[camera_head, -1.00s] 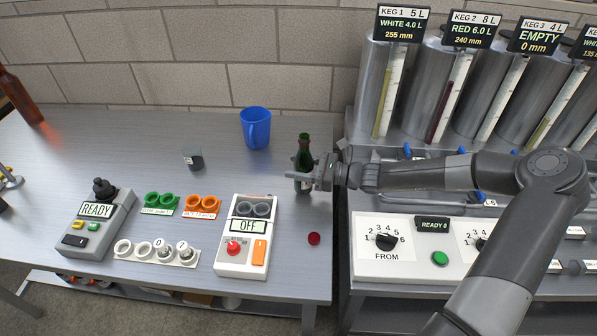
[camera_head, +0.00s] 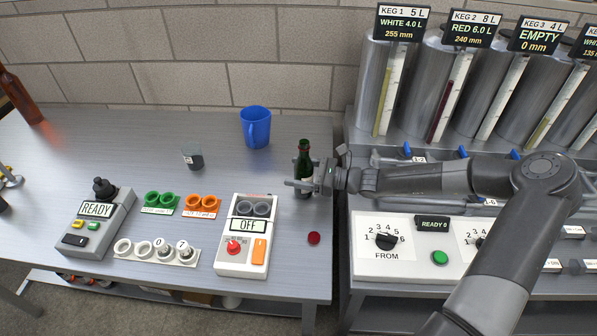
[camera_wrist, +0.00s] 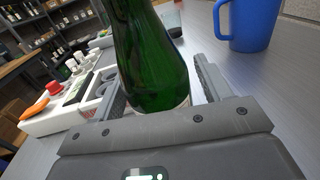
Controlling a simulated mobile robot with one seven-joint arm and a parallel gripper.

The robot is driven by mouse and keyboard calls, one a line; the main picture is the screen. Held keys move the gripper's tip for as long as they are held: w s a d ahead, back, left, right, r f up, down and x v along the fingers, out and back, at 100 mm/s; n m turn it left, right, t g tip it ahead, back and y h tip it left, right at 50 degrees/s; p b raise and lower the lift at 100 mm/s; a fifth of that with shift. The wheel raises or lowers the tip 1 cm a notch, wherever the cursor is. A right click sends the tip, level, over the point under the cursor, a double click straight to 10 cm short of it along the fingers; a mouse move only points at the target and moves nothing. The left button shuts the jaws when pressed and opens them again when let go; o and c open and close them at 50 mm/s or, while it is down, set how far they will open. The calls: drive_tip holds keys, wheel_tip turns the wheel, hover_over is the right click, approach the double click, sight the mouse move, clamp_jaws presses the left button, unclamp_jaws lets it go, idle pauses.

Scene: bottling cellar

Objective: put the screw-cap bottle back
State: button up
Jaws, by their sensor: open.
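The green screw-cap bottle (camera_head: 304,160) stands upright on the steel table near its right edge. In the wrist view the bottle (camera_wrist: 152,60) fills the middle, between the two fingers of my gripper (camera_wrist: 155,95). In the head view my gripper (camera_head: 302,185) comes from the right at the lower part of the bottle. The fingers are apart, with a gap visible beside the right finger. A red cap (camera_head: 313,238) lies on the table in front of the bottle. The bottle's base is partly hidden by my gripper.
A white control box marked OFF (camera_head: 246,237) is close on the left. The keg bench (camera_head: 365,265) stands right, across a gap.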

drive_tip(key=shift+r, duration=0.1)
drive_tip(key=shift+d, duration=0.3)
drive_tip(key=s+d, duration=0.2)
drive_tip(key=d, duration=0.9)
drive_tip(key=s+n+g+h, duration=0.1)
drive_tip(key=s, duration=0.1)
drive_tip(key=s+a+n+g+h, duration=0.1)
drive_tip(key=n+h, duration=0.1)
drive_tip(key=s+n+g+h, duration=0.1)
drive_tip(key=s+n+g, duration=0.1)
drive_tip(key=shift+s+a+h, duration=0.3)
drive_tip(key=shift+s+a, duration=0.05)
drive_tip(key=s+d+r+n+t+h, duration=0.2)
drive_tip(key=s+d+r+n+h, duration=0.1)
drive_tip(key=s+r, duration=0.4)
drive_tip(key=s+d+r+n+t+h, duration=0.2)
drive_tip(key=s+d+r+n+h, duration=0.2)
drive_tip(key=s+r+n+h, duration=0.1)
drive_tip(key=s+d+r+n+t+h, duration=0.3)
drive_tip(key=s+r+n+h, duration=0.2)
drive_tip(key=s+r, duration=0.4)
drive_tip(key=shift+s+d+r+n, duration=0.15)
drive_tip(key=shift+s+d+n, duration=0.1)
drive_tip(key=shift+n, duration=0.45)
